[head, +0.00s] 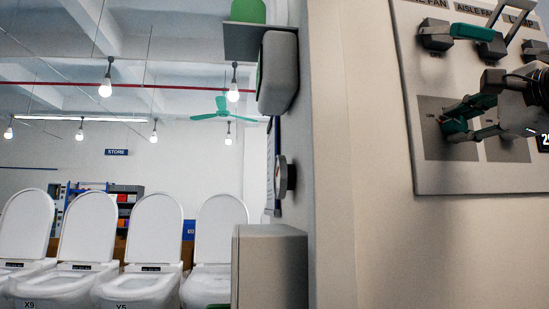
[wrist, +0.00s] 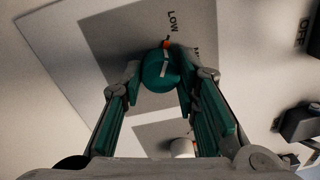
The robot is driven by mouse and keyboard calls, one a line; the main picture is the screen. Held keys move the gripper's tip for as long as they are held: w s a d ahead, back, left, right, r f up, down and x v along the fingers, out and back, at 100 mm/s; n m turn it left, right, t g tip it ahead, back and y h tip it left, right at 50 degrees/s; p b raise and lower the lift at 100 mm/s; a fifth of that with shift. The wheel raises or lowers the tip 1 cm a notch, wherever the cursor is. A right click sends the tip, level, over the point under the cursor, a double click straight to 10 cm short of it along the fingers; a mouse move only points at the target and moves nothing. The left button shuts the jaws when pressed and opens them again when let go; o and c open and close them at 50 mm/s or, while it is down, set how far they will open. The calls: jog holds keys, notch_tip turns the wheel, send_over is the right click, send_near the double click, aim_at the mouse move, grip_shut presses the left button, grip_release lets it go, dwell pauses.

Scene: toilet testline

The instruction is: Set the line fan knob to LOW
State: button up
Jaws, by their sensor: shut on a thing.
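The teal round knob (wrist: 158,72) sits on a grey plate in the wrist view, with a white stripe across its face. An orange mark (wrist: 166,44) shows at its upper edge, just below the printed word LOW (wrist: 173,21). Another label to its right is partly covered by a finger. My gripper (wrist: 160,78) is shut on the knob, one finger on each side. In the head view my gripper (head: 464,117) is at the lower plate of the wall panel (head: 420,80); my fingers and wrist hide much of the knob there.
A dark switch (head: 435,34) and others line the panel's top, under fan and lamp labels. A white knob (wrist: 183,147) shows below my fingers. A grey box (head: 270,265) stands left of the panel wall. Several white toilets (head: 137,290) stand beyond.

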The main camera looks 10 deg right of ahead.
jog(key=o, duration=1.2)
jog(key=shift+c, duration=0.2)
jog(key=s, duration=1.2)
jog(key=shift+f, duration=0.3)
jog(key=shift+w, duration=0.1)
